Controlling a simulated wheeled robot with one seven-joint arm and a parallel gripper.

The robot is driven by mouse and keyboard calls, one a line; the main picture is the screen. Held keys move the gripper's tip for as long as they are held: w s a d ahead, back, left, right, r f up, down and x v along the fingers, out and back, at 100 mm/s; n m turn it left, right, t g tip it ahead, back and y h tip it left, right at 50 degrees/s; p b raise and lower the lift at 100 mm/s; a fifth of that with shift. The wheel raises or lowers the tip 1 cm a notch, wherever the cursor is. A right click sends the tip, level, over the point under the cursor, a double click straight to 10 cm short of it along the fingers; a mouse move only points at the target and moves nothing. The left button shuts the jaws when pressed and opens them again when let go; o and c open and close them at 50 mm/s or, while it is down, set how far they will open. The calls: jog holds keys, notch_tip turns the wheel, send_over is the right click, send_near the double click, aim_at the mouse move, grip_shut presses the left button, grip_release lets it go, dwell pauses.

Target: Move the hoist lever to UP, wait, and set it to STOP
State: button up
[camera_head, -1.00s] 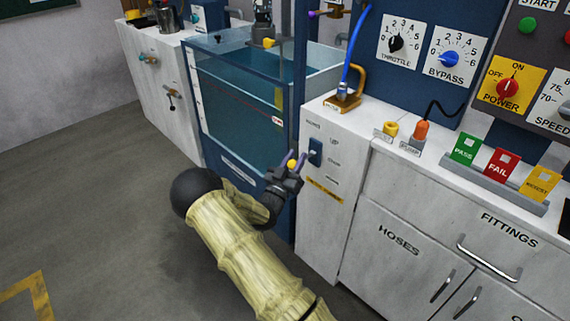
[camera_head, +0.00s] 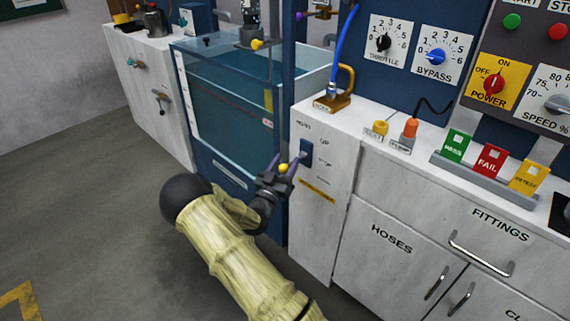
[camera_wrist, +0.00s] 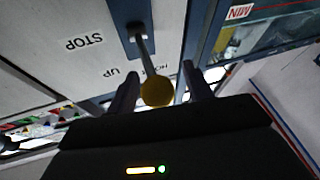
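The hoist lever's blue mounting plate (camera_head: 306,153) is on the white cabinet's front, beside printed labels. Its yellow ball knob (camera_head: 283,168) sticks out towards my gripper (camera_head: 279,166). In the wrist view, which is upside down, the grey lever rod runs from the blue plate (camera_wrist: 137,30) to the yellow knob (camera_wrist: 157,92). The two fingers of my gripper (camera_wrist: 160,86) stand on either side of the knob, with visible gaps. The labels UP (camera_wrist: 112,72) and STOP (camera_wrist: 84,43) are readable there. I cannot tell exactly which label the lever points to.
A glass water tank (camera_head: 232,110) stands left of the lever cabinet. Right of it are the HOSES cabinet (camera_head: 392,240) and FITTINGS drawer (camera_head: 500,225) with protruding handles. PASS, FAIL and another tag stand on the counter. Open floor (camera_head: 90,210) lies at the left.

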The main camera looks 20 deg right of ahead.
jog(key=p+v, duration=0.1)
jog(key=v, duration=1.6)
jog(key=shift+f, duration=0.25)
